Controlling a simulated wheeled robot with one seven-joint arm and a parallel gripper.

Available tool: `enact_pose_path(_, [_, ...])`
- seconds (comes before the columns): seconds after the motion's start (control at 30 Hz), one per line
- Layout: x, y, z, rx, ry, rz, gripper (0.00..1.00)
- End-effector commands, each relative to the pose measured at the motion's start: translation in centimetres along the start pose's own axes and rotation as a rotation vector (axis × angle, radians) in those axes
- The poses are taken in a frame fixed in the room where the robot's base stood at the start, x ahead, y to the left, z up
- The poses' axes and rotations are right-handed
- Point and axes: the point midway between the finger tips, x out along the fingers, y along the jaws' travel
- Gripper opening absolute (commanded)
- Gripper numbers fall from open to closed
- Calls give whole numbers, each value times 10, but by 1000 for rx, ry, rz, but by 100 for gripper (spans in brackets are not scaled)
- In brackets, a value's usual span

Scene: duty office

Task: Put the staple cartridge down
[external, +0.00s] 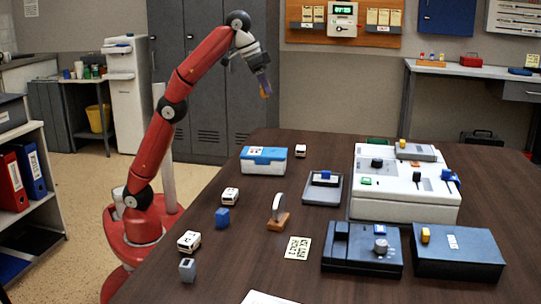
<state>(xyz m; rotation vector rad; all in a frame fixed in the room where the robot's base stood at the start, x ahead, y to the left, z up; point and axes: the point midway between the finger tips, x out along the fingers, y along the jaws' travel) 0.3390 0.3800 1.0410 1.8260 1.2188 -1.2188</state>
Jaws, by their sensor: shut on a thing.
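My gripper (263,82) is raised high in the external view, above and beyond the far left edge of the table (330,160), pointing down. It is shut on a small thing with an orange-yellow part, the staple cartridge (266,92). The cartridge is partly hidden by the fingers and too small to make out in detail. It hangs in the air, well apart from the table top.
On the table stand a blue-and-white box (264,161), a dark tray (322,189), a large white machine (400,195), a dark blue device (362,250) and a dark blue box (458,255). Several small blocks line the left side. Bare wood shows between them.

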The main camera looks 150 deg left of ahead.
Motion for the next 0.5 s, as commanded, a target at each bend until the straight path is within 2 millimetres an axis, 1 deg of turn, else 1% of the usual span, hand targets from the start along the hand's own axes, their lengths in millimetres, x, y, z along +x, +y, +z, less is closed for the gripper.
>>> enact_pose_path(0.03, [7,0,5,2,-2,1,6])
enact_pose_path(0.13, [19,0,11,4,-3,0,6])
enact_pose_path(0.2, [44,0,20,4,-2,0,6])
enact_pose_path(0.5, [114,0,49,2,-1,-1,6])
